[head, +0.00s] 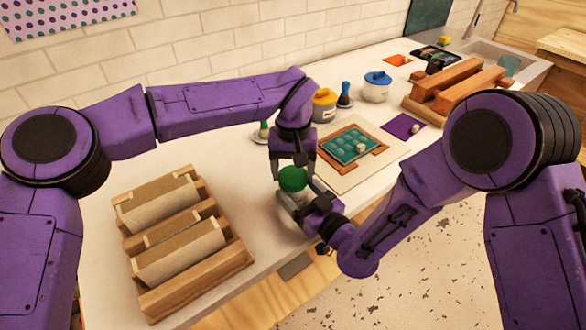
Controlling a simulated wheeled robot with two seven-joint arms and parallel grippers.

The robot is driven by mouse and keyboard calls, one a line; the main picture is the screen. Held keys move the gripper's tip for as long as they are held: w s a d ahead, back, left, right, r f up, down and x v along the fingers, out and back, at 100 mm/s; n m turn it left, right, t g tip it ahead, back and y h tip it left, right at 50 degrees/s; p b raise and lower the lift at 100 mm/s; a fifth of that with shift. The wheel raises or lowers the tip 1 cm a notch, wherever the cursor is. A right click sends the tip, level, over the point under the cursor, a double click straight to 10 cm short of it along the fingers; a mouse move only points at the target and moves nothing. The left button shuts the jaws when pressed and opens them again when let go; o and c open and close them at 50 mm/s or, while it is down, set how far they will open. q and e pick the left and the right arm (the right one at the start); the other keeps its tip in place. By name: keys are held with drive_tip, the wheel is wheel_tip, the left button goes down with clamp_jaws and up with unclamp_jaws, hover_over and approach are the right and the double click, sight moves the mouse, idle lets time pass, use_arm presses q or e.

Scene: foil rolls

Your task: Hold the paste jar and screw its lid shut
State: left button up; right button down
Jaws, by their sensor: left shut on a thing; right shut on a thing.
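The paste jar (291,198) is pale with a green lid (293,178) and stands upright near the front edge of the counter. My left gripper (293,172) comes down from above and is shut on the green lid. My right gripper (298,200) reaches in from the right, low down, and is shut on the jar body. The fingers hide much of the jar, and I cannot tell how far the lid is turned.
A wooden rack with foil rolls (180,258) stands at the front left. Another wooden rack (425,115) and a sink (490,52) are at the back right.

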use_arm(q)
drive_tip(key=shift+r+m, duration=0.1)
drive_tip(key=shift+m, duration=0.3)
use_arm(e)
drive_tip(key=shift+f, duration=0.1)
use_arm(q)
drive_tip(key=o, duration=1)
drive_tip(key=shift+r, duration=2.2)
